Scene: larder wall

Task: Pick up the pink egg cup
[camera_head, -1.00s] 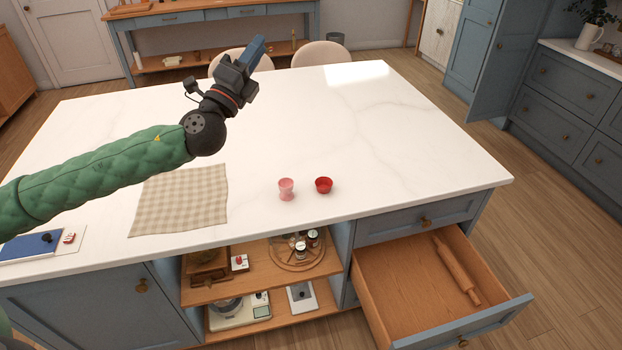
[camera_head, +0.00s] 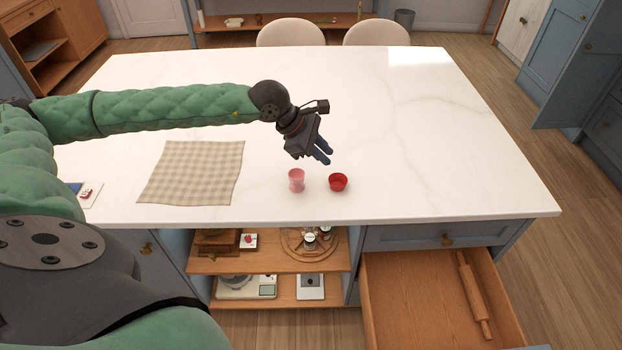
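The pink egg cup (camera_head: 297,180) stands upright near the front edge of the white island worktop. A small red bowl (camera_head: 338,182) stands just to its right, apart from it. My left gripper (camera_head: 322,157) is above and behind the two, with its blue fingers pointing down and to the right. It is apart from both, and nothing shows held in it. The fingers look close together from this angle, and I cannot tell whether they are open or shut. My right gripper is not in view.
A checked cloth (camera_head: 192,172) lies left of the egg cup. Below the worktop, an open drawer (camera_head: 418,297) holding a rolling pin (camera_head: 473,295) juts out at front right. Open shelves (camera_head: 270,289) hold kitchen items. The worktop's right side is clear.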

